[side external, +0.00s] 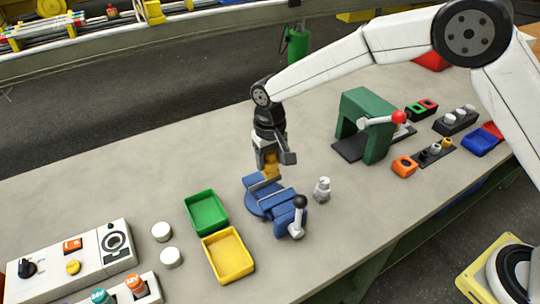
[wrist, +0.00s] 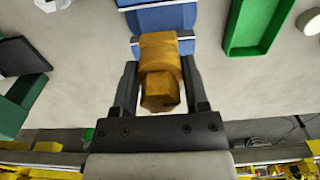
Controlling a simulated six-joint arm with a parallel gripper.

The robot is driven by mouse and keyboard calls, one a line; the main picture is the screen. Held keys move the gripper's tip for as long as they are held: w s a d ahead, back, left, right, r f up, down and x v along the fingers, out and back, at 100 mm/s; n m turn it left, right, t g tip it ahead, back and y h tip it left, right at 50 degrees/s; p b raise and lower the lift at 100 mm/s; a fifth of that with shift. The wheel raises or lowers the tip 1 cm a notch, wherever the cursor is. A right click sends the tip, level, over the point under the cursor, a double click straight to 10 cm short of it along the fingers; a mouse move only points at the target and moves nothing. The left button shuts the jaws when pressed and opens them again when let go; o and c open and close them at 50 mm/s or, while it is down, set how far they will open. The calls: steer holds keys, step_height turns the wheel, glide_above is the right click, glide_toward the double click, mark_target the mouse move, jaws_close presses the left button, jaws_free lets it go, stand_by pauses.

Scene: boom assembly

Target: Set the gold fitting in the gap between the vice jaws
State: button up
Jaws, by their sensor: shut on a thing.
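My gripper (side external: 268,160) is shut on the gold fitting (side external: 271,170), just above the back part of the blue vice (side external: 286,215). In the wrist view the gold fitting (wrist: 160,65) sits between the two fingers of my gripper (wrist: 158,85), with a hex end toward the camera. The far end of the fitting overlaps the blue vice (wrist: 160,18) in that view. The vice has a black-knobbed handle at its front. Whether the fitting touches the vice or is between its jaws I cannot tell; the fitting and gripper hide part of the gap.
A green tray (side external: 206,212) and a yellow tray (side external: 228,255) lie left of the vice. A small grey metal fitting (side external: 322,189) stands close to its right. A green press (side external: 366,125) with a red-knobbed lever stands further right. The bench at back left is clear.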

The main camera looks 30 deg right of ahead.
steer(key=shift+f, duration=1.85)
steer(key=shift+f, duration=1.7)
stand_by(1.2)
steer(key=o, duration=1.3)
steer(key=shift+r, duration=3.45)
steer(key=shift+d, duration=0.1)
